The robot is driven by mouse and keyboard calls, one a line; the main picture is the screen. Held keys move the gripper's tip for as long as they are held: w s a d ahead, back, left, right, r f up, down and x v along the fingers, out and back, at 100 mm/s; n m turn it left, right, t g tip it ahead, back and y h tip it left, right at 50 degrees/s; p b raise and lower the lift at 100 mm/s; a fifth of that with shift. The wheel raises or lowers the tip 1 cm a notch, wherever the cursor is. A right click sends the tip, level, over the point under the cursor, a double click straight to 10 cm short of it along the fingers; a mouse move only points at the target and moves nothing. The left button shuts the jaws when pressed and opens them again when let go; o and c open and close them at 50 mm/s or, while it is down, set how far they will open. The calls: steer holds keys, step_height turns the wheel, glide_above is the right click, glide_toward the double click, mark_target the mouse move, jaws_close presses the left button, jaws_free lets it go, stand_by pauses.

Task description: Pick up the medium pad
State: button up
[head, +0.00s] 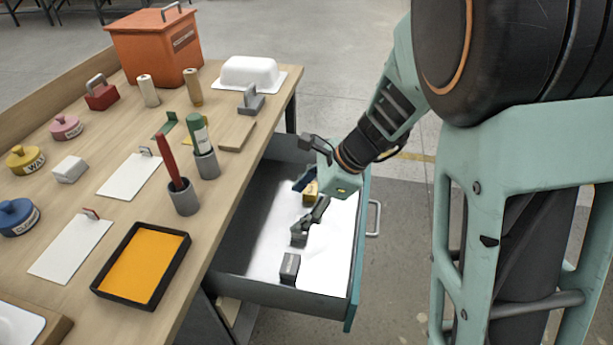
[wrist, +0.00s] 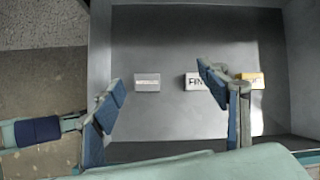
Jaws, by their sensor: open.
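Three small pads lie in a row on the floor of the open drawer (head: 262,225). In the wrist view, the left one is a grey pad (wrist: 147,86) with a label too small to read. The middle pad (wrist: 191,85) shows "FIN", partly hidden by a finger. The right one is a yellow pad (wrist: 259,79), partly covered. I cannot tell which is the medium pad. In the head view, the yellow pad (head: 310,190) is farthest and a grey pad (head: 290,269) nearest. My gripper (head: 310,200) is open and empty over the drawer, its fingers spread above the pads.
The floor right of the drawer is clear.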

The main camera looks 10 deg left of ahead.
step_height(320, 180, down, 11)
steer(key=s+d+m+h+b, duration=0.1)
steer(key=s+m+h+b, duration=0.1)
steer(key=m, duration=0.1)
steer(key=b, duration=0.2)
glide_above(290, 263)
steer(key=d, duration=0.2)
step_height(290, 263, down, 5)
steer(key=shift+w+r, duration=0.1)
steer(key=shift+r, duration=0.05)
steer(key=shift+b+x, duration=1.5)
steer(key=shift+x, duration=1.4)
steer(key=shift+s, duration=0.25)
steer(key=c, duration=1.2)
